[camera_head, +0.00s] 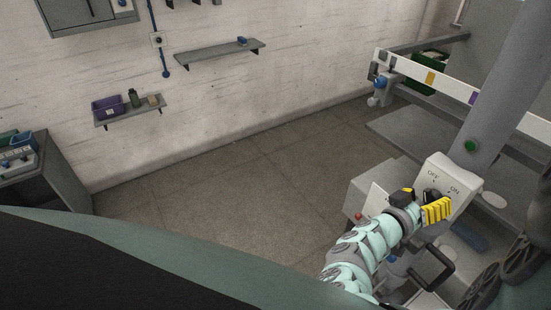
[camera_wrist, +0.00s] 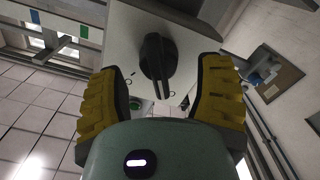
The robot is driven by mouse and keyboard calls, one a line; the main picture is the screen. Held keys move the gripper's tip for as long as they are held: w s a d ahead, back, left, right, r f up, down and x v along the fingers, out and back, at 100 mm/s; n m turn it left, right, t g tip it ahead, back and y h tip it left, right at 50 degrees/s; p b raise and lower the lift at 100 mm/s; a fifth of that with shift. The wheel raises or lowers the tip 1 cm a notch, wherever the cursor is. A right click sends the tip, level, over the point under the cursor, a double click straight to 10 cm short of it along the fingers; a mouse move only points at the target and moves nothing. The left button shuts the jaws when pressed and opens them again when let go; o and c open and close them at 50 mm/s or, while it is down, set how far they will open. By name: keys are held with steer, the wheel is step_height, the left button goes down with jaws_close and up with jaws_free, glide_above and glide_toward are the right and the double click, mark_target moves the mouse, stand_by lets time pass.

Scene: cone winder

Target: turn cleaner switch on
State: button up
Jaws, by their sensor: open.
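The cleaner switch is a black rotary knob (camera_head: 431,195) on a light box (camera_head: 449,174) marked OFF on the left and ON on the right. In the wrist view the knob (camera_wrist: 157,62) stands nearly upright in the picture, and its setting cannot be read for sure. My gripper (camera_head: 421,203) is open, with its yellow-padded fingers on either side of the knob. In the wrist view my gripper (camera_wrist: 158,72) shows a gap between each finger and the knob. The gripper partly hides the knob in the head view.
A green button (camera_head: 470,146) sits on the grey column behind the box. A white rail (camera_head: 450,84) crosses above. A black handle (camera_head: 436,266) is below my gripper. The floor between is clear.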

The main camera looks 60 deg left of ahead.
steer(key=shift+w, duration=0.7)
steer(key=c, duration=1.1)
